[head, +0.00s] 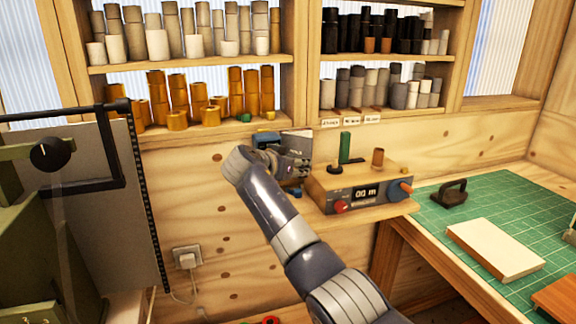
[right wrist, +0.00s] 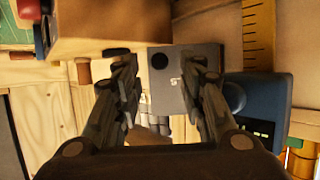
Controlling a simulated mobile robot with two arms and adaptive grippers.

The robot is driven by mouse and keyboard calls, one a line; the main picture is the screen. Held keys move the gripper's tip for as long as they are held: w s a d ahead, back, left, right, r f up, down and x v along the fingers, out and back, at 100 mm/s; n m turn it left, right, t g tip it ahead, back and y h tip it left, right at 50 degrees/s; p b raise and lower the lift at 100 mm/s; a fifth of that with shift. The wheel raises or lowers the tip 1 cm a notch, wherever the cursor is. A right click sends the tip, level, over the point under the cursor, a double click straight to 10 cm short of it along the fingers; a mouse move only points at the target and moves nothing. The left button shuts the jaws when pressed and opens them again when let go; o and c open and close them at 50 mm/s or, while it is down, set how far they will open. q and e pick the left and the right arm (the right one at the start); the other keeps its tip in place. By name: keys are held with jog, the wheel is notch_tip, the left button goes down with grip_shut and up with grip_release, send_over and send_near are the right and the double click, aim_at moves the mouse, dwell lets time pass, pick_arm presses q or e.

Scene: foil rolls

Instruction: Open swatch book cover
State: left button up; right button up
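A grey flat board (head: 299,137), which looks like the swatch book cover, stands behind my right gripper (head: 296,168) in the head view, partly hidden by it. In the right wrist view the grey board (right wrist: 188,62) carries a dark round spot and a small pale mark. It lies beyond and between the two fingers of my right gripper (right wrist: 160,75). These fingers are apart, and nothing is clearly held between them. I cannot tell whether a finger touches the board. The rest of the book is hidden. My left gripper is not in view.
A wooden-cased device (head: 358,190) with a display and knobs stands right of the gripper. A blue object (head: 265,138) is close behind the wrist. Shelves of rolls (head: 205,58) rise above. A green cutting mat (head: 500,205) with a pale block (head: 496,250) lies at right.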

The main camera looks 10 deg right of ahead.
jog(key=shift+v, duration=2.4)
